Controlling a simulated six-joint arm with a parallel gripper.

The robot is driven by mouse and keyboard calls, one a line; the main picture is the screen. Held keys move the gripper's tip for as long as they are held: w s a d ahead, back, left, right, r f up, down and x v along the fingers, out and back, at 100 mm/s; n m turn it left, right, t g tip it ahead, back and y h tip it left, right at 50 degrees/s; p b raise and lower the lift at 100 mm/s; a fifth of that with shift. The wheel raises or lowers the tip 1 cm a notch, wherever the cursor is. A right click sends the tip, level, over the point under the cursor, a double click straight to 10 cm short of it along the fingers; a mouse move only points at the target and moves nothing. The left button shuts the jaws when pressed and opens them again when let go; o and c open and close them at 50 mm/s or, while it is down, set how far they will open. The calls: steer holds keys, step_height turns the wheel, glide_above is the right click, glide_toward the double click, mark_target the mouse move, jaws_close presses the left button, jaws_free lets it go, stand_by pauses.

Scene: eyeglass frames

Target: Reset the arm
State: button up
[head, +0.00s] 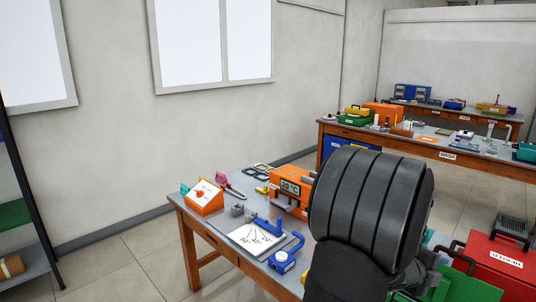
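A large black ribbed part of my arm fills the lower right middle of the head view and hides the right side of the near workbench (199,229). My gripper does not show, so I cannot see its fingers or whether it holds anything. Small dark-rimmed shapes (262,167) lie at the back of the workbench; they may be eyeglass frames, but they are too small to tell.
The bench holds an orange unit with a display (290,187), an orange sloped box (204,197), a white sheet with a drawing (255,239) and a blue tool (284,259). Red (496,262) and green cases stand at lower right. Another bench (450,156) stands behind.

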glide_above(446, 286)
step_height(446, 286, down, 3)
steer(key=shift+w+d+r, duration=0.1)
stand_by(0.5)
steer(key=v, duration=1.7)
steer(key=x, duration=1.6)
steer(key=shift+d, duration=0.15)
steer(key=shift+d+f, duration=0.25)
steer(key=shift+f, duration=0.05)
steer(key=s+a+f, duration=0.4)
steer(key=s+a, duration=0.3)
steer(key=shift+m+t+h, duration=0.3)
steer(key=shift+t+h, duration=0.1)
steer(key=shift+h, duration=0.2)
steer(key=shift+s+a+f, duration=0.7)
steer(key=shift+a+f, duration=0.05)
steer(key=shift+f, duration=1.15)
steer(key=shift+s+a+f, duration=0.7)
steer(key=shift+a+f, duration=0.05)
steer(key=shift+f, duration=1.15)
steer(key=shift+s+a+f, duration=0.7)
steer(key=shift+a+f, duration=0.05)
steer(key=shift+f, duration=1.1)
